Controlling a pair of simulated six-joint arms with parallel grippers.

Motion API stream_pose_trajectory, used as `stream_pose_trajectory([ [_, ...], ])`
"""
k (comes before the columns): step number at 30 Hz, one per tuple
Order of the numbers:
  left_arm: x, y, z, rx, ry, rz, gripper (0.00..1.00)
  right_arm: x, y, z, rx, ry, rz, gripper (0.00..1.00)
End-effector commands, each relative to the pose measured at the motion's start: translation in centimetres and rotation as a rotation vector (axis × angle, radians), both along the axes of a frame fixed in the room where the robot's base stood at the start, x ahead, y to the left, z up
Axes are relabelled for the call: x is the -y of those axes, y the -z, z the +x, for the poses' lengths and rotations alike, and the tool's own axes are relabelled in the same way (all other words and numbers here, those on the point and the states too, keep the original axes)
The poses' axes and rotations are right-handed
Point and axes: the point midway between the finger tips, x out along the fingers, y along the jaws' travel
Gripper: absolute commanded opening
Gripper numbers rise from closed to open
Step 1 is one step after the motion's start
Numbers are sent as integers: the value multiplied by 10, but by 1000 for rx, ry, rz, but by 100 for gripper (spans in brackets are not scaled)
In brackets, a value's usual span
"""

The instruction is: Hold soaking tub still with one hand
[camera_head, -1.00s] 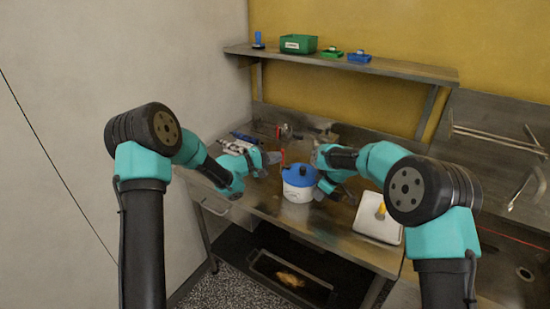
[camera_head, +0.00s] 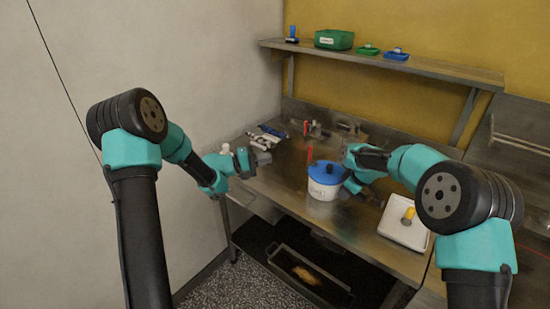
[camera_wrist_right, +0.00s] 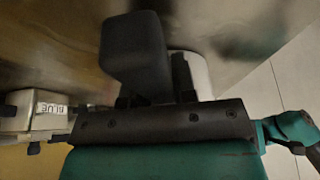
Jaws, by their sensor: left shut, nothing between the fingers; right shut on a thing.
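The soaking tub (camera_head: 323,191) is a white round tub with a blue lid (camera_head: 326,172), upright on the steel bench. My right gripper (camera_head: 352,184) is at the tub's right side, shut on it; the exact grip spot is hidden. In the right wrist view, a dark finger (camera_wrist_right: 138,55) covers part of the white tub wall (camera_wrist_right: 198,70). My left gripper (camera_head: 249,162) is shut and empty, left of the tub and apart from it.
A white tray (camera_head: 393,232) with a yellow-handled item stands right of the tub. Tools (camera_head: 264,137) lie at the back left. A shelf (camera_head: 400,65) above holds a green bin (camera_head: 334,40) and small items. A box marked BLUE (camera_wrist_right: 50,112) shows in the right wrist view.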

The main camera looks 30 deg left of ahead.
Motion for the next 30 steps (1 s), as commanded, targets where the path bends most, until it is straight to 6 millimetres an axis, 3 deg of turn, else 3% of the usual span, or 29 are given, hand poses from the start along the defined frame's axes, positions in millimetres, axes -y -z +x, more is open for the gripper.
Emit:
stream_pose_trajectory([
  [11, -1, 0, -1, -1, 0, -1, 0, 0, 0, 0, 1, 0, 0, 0],
  [12, -1, 0, -1, -1, 0, -1, 0, 0, 0, 0, 1, 0, 0, 26],
  [21, -1, 0, -1, -1, 0, -1, 0, 0, 0, 0, 0, 0, 0, 55],
  [30, -1, 0, -1, -1, 0, -1, 0, 1, -2, 0, 0, 0, 0, 55],
])
